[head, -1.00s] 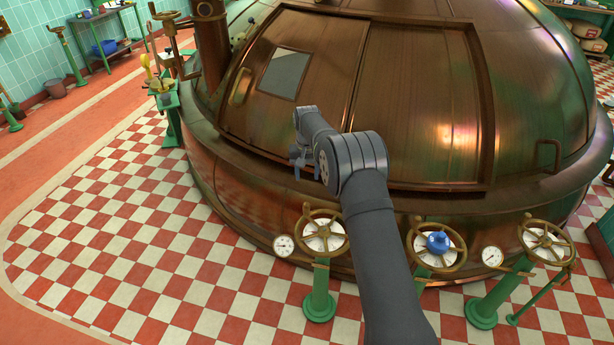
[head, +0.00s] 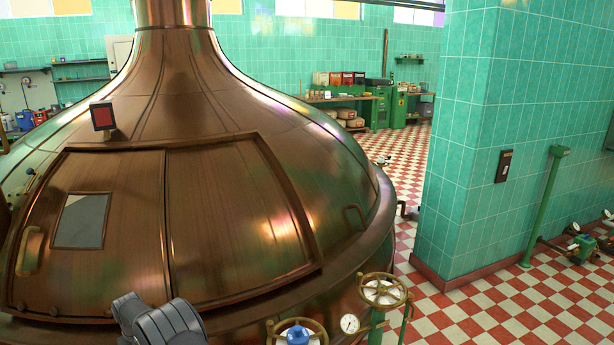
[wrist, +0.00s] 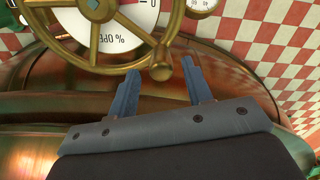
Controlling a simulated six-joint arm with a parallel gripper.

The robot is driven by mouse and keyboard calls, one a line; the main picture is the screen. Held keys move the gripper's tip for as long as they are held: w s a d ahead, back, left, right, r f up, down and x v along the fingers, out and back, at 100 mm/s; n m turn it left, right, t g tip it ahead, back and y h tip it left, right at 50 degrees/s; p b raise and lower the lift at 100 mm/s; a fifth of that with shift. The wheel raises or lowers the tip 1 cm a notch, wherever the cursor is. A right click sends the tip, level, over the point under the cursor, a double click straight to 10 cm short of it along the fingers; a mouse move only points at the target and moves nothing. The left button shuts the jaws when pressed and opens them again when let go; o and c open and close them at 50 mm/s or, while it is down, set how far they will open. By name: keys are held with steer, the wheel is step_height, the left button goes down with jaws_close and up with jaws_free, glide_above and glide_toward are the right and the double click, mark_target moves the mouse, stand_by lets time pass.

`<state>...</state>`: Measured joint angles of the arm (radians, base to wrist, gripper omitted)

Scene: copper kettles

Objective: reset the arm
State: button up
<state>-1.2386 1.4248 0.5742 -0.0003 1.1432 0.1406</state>
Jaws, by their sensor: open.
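My gripper (wrist: 163,95) shows in the wrist view with its two blue-grey fingers apart and nothing between them. A brass handwheel (wrist: 95,50) with a white dial behind its spokes is just beyond the fingertips, close to the left finger; I cannot tell whether they touch. In the head view only a dark grey part of my arm shows at the bottom edge, and my gripper is out of sight. The large copper kettle (head: 235,215) fills the left and middle of the head view, with a framed hatch and a small window on its dome.
A brass handwheel (head: 385,290) and a small gauge (head: 349,323) stand before the kettle. Another handwheel with a blue hub (head: 297,336) is at the bottom edge. A green tiled pillar (head: 470,150) stands at right. Checkered floor (head: 500,318) lies open around it.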

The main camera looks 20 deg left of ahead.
steer(key=shift+f, duration=1.95)
steer(key=shift+r, duration=0.15)
step_height(320, 180, up, 17)
step_height(320, 180, down, 18)
steer(key=shift+r, duration=0.15)
steer(key=shift+s+r, duration=0.2)
steer(key=shift+s, duration=0.3)
steer(key=shift+s+d, duration=0.2)
steer(key=shift+s, duration=0.1)
steer(key=shift+w, duration=0.1)
